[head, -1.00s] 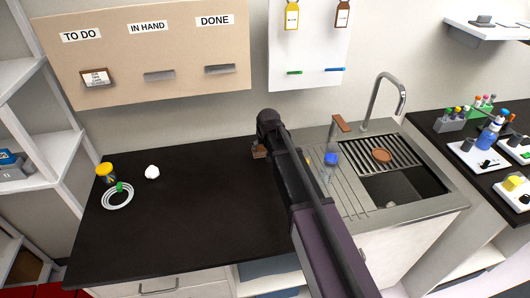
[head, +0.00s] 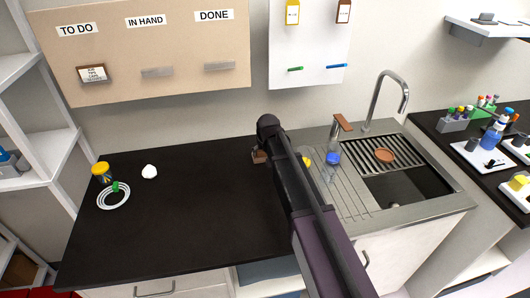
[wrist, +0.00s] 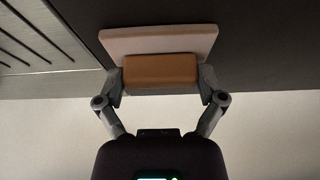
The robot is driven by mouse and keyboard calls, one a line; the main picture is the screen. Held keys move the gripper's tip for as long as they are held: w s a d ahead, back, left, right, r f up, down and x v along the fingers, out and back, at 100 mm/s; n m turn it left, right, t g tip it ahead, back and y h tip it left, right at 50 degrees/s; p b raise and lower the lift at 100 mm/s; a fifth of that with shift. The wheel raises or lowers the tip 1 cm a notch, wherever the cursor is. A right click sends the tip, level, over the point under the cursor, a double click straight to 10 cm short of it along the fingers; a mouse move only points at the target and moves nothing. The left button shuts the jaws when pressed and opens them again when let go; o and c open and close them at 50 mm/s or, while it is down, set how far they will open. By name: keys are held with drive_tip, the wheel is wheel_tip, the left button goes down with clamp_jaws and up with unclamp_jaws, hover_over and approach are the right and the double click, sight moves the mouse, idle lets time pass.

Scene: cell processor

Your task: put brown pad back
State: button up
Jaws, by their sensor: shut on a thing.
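My gripper (wrist: 160,75) is shut on the brown pad (wrist: 160,67), a brown block on a wider pale plate, seen in the wrist view. In the head view the pad (head: 259,157) shows as a small brown piece at the far end of my arm. It is over the back of the black counter, left of the sink. My arm hides part of it. I cannot tell whether the pad touches the counter.
The black counter (head: 180,215) is mostly clear. A yellow-lidded jar (head: 101,172), a white ring (head: 113,196) and a white lump (head: 149,171) stand at its left. A blue-capped bottle (head: 333,158) stands on the drainboard. A brown disc (head: 384,156) lies on the sink rack.

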drive_tip(key=shift+f, duration=0.2)
drive_tip(key=o, duration=1)
drive_tip(key=shift+r, duration=0.1)
drive_tip(key=shift+r, duration=0.1)
drive_tip(key=p+v, duration=1.1)
drive_tip(key=v, duration=0.1)
drive_tip(key=shift+d, duration=0.1)
idle(0.5)
drive_tip(key=s+d+m+g, duration=0.1)
drive_tip(key=s+d, duration=0.6)
drive_tip(key=s+d+f+m+g, duration=0.1)
drive_tip(key=s+d+g, duration=0.1)
drive_tip(key=s+d, duration=0.5)
drive_tip(key=s+d+m+g+h, duration=0.1)
drive_tip(key=s+d, duration=0.6)
drive_tip(key=d, duration=0.1)
drive_tip(key=shift+s+f, duration=0.2)
drive_tip(key=shift+s, duration=0.05)
